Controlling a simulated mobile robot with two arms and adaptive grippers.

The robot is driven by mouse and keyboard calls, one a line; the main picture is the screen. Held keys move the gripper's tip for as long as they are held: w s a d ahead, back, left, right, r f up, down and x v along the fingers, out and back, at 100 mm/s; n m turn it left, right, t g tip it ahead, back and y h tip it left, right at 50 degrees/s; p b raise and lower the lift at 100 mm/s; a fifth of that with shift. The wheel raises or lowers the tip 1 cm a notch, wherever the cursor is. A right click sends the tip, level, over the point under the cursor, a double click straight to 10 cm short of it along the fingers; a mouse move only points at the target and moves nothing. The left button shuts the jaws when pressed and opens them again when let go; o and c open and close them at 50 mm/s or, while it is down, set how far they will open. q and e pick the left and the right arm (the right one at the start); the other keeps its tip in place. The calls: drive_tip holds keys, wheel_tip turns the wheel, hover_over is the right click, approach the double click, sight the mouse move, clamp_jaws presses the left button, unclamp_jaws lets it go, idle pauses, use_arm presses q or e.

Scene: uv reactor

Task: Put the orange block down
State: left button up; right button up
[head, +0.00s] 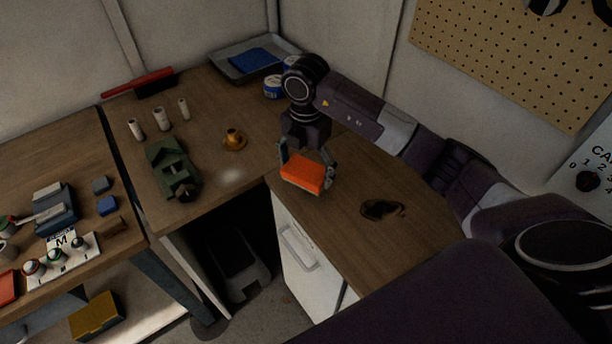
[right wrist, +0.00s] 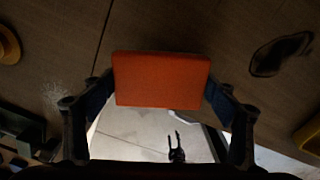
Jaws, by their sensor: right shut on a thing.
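The orange block (head: 303,173) is a flat, brick-shaped piece. My right gripper (head: 307,170) is shut on it, one finger on each side. In the head view it shows at the front edge of the wooden worktop (head: 345,220), close to the corner; I cannot tell whether it touches the wood. In the right wrist view the block (right wrist: 161,80) sits between the fingers, with wood behind its upper part and pale floor below it. My left gripper is not in the head view.
A dark stain (head: 381,209) lies on the worktop right of the block. A brass piece (head: 235,139) and a green model (head: 173,168) stand to the left. A white cabinet (head: 297,250) is below the edge. Wood around the stain is clear.

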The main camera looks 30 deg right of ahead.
sight(306, 179)
wheel_tip(306, 179, down, 3)
drive_tip(key=shift+r+p, duration=0.2)
drive_tip(key=shift+p, duration=0.1)
drive_tip(key=shift+f, duration=0.3)
drive_tip(key=shift+f, duration=0.2)
drive_tip(key=o, duration=1)
drive_tip(key=shift+r, duration=0.1)
